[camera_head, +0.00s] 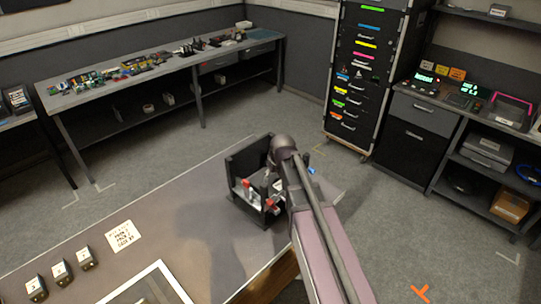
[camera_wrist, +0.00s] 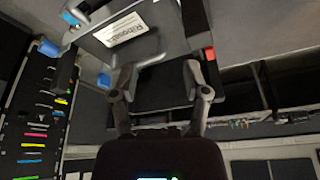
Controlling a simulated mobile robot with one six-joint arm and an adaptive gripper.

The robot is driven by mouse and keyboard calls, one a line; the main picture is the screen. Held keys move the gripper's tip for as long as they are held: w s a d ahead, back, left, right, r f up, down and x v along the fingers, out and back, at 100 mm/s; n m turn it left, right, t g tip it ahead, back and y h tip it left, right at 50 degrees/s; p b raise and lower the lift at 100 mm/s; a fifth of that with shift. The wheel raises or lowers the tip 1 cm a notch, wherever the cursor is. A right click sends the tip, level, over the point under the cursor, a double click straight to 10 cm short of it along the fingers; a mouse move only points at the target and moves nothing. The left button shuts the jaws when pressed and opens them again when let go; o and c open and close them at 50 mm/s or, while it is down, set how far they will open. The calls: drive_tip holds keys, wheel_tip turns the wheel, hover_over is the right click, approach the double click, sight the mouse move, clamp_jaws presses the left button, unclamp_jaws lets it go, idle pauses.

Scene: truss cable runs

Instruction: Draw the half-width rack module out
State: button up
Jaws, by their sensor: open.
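A small black open-framed rack (camera_head: 236,166) stands on the table near its far right corner, partly hidden behind my arm. In the wrist view, a grey module face (camera_wrist: 172,22) carries a white printed label (camera_wrist: 126,30) and a curved grey handle (camera_wrist: 148,58). My gripper (camera_wrist: 160,72) is open in front of this face, with its left finger close by the handle. I cannot tell whether the finger touches it. A red piece (camera_wrist: 210,54) shows at the right edge of the face and a blue piece (camera_wrist: 104,80) at the left. In the head view my gripper is mostly hidden at the rack.
The table (camera_head: 185,215) is clear left of the rack, except for a printed card (camera_head: 123,237), several small blocks (camera_head: 61,272) and a white-framed panel (camera_head: 150,286). A tall cabinet (camera_head: 362,70), a long bench (camera_head: 160,72) and right-hand shelving (camera_head: 428,110) stand beyond open floor.

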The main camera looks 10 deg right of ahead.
sight(274, 183)
drive_tip(key=w, duration=0.1)
drive_tip(key=w+r, duration=0.1)
drive_tip(key=w+r+p, duration=0.1)
drive_tip(key=shift+a+r+t, duration=0.1)
drive_tip(key=shift+a+t, duration=0.2)
drive_tip(key=b+x, duration=1.3)
drive_tip(key=shift+a+f, duration=0.1)
drive_tip(key=shift+f, duration=0.3)
idle(0.5)
drive_tip(key=shift+a, duration=0.1)
clamp_jaws()
